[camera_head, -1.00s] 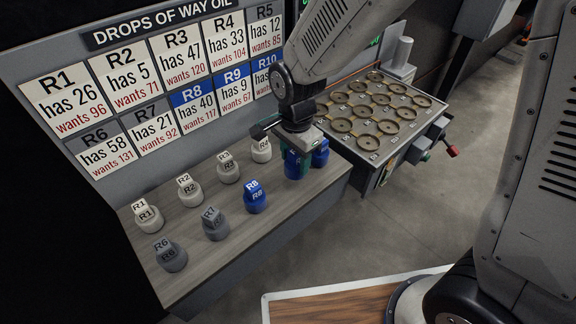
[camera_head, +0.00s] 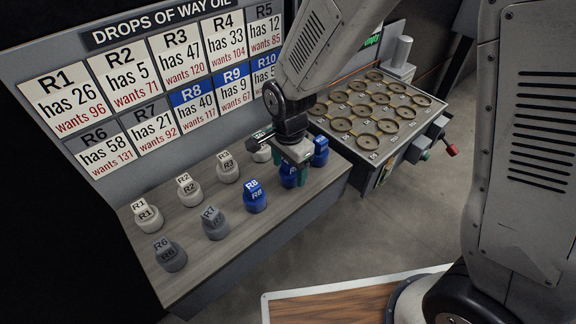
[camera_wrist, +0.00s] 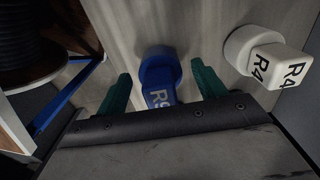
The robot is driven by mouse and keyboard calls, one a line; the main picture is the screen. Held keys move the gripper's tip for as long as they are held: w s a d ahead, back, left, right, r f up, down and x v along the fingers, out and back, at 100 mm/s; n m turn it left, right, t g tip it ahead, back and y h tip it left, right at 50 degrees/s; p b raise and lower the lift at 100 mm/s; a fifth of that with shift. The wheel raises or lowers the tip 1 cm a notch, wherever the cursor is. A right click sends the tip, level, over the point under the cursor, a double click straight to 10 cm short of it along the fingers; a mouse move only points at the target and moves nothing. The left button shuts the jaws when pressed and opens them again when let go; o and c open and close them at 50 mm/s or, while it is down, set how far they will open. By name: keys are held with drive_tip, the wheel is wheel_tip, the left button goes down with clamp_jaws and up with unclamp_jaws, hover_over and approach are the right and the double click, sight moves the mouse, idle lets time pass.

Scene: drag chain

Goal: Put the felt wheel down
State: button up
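I cannot pick out a felt wheel in either view. My gripper (camera_head: 297,178) is low over the right end of the grey wooden bench (camera_head: 240,222). In the wrist view its two green fingers (camera_wrist: 162,88) stand apart on either side of a blue knobbed piece marked R9 (camera_wrist: 160,70). Gaps show between the fingers and the piece, so nothing is gripped. In the head view the blue R9 piece (camera_head: 288,176) is partly hidden by the gripper. A white piece marked R4 (camera_wrist: 262,57) stands beside the right finger; the arm partly covers it in the head view.
White R1 (camera_head: 147,217), R2 (camera_head: 189,192), R3 (camera_head: 228,170), grey R6 (camera_head: 170,256), R7 (camera_head: 215,226) and blue R8 (camera_head: 254,198) stand on the bench. Another blue piece (camera_head: 320,152) is behind the gripper.

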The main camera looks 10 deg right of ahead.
wheel_tip(320, 180, up, 12)
drive_tip(key=shift+f, duration=0.2)
drive_tip(key=s+d+r+n, duration=0.5)
drive_tip(key=s+d+r, duration=0.4)
drive_tip(key=d, duration=0.4)
drive_tip(key=s+d+r+n+t, duration=0.1)
drive_tip(key=s+d+r+n, duration=0.2)
drive_tip(key=s+d+n, duration=0.3)
drive_tip(key=s+d, duration=0.1)
drive_tip(key=s, duration=0.4)
drive_tip(key=shift+r, duration=0.15)
drive_tip(key=shift+w, duration=0.1)
